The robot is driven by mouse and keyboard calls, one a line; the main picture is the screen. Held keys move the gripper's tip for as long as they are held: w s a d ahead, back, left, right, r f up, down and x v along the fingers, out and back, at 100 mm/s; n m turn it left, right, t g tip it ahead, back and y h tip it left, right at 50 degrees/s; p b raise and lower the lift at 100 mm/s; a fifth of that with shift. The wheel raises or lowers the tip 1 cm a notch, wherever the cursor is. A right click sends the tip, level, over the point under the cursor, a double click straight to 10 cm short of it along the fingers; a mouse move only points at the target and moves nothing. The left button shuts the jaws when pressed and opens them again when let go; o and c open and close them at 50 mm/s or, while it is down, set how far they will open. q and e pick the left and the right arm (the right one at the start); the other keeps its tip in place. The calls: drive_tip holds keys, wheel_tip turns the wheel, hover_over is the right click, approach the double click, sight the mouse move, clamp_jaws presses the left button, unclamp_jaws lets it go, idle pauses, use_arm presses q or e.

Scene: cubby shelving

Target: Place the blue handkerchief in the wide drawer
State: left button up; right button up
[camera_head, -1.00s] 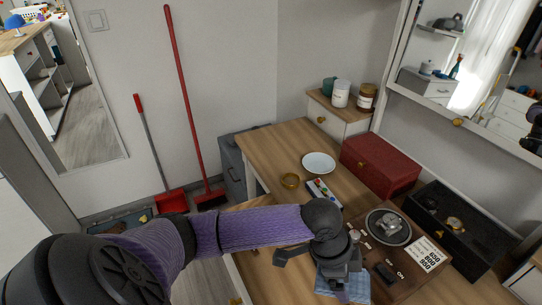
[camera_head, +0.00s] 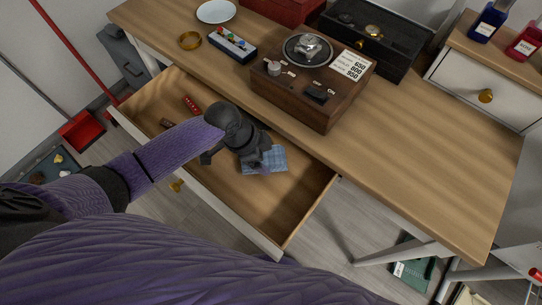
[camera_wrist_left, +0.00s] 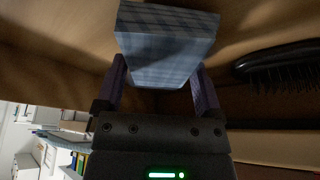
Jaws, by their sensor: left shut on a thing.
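The blue checked handkerchief (camera_head: 276,157) is a folded block between the fingers of my left gripper (camera_head: 258,167). The left wrist view shows the handkerchief (camera_wrist_left: 165,45) held between both fingers of the gripper (camera_wrist_left: 160,82). The wide drawer (camera_head: 300,196) under the wooden desk is pulled open. My left gripper and the handkerchief are over its right half, low within its walls in the head view. Whether the handkerchief touches the drawer floor cannot be told. My right gripper is not in view.
A red item (camera_head: 191,105) and a small brown item (camera_head: 166,123) lie in the drawer's left part. A black brush (camera_wrist_left: 280,66) lies beside the gripper in the wrist view. A wooden box with dials (camera_head: 318,95) stands on the desk above. The drawer's front right corner is clear.

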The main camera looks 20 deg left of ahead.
use_arm(q)
drive_tip(key=shift+w+d+f+b, duration=0.25)
drive_tip(key=shift+d+f+b, duration=0.1)
drive_tip(key=shift+d, duration=0.15)
drive_tip(key=shift+w+d+f+b, duration=0.2)
drive_tip(key=shift+d+f+b, duration=0.1)
drive_tip(key=shift+d, duration=0.2)
drive_tip(key=shift+a+r, duration=0.1)
drive_tip(key=o, duration=0.9)
drive_tip(key=shift+o, duration=0.2)
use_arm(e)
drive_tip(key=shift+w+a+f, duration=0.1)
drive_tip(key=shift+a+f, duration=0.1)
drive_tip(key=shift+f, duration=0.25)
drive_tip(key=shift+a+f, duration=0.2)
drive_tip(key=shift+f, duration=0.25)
